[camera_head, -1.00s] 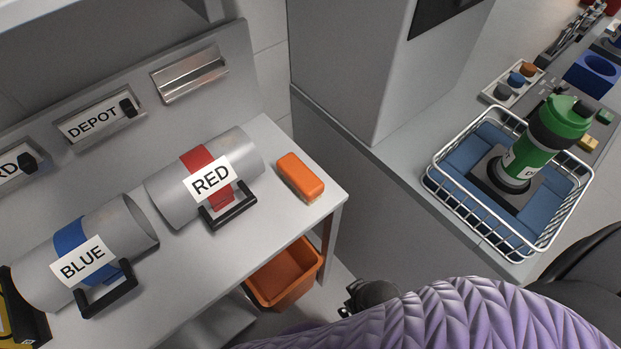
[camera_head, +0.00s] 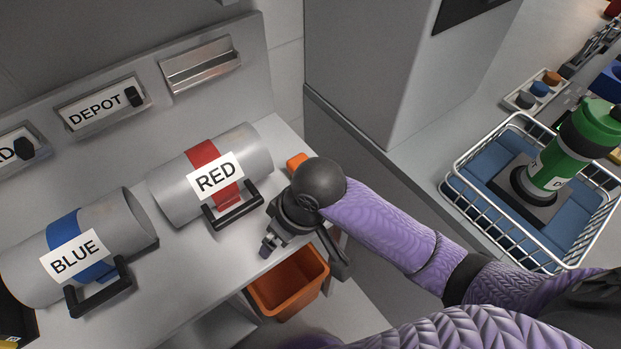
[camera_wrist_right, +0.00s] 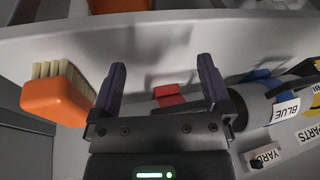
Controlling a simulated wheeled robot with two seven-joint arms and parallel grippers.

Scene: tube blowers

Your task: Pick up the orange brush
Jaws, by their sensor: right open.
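The orange brush (camera_head: 296,161) lies on the grey shelf, to the right of the red-banded tube. In the head view my right arm hides most of it, and only a small orange corner shows. In the right wrist view the brush (camera_wrist_right: 58,97) is at the left, with its orange body and pale bristles visible, outside the jaws and beside the left finger. My right gripper (camera_head: 303,250) is over the shelf's front right edge. It also shows in the right wrist view (camera_wrist_right: 162,75), open, with nothing between its fingers. My left gripper is out of view.
The tube labelled RED (camera_head: 180,190) and the tube labelled BLUE (camera_head: 25,265) stand on the shelf, each with a black handle. An orange bin (camera_head: 285,290) is below the shelf edge. A wire basket (camera_head: 480,205) with a green bottle (camera_head: 555,165) is at the right.

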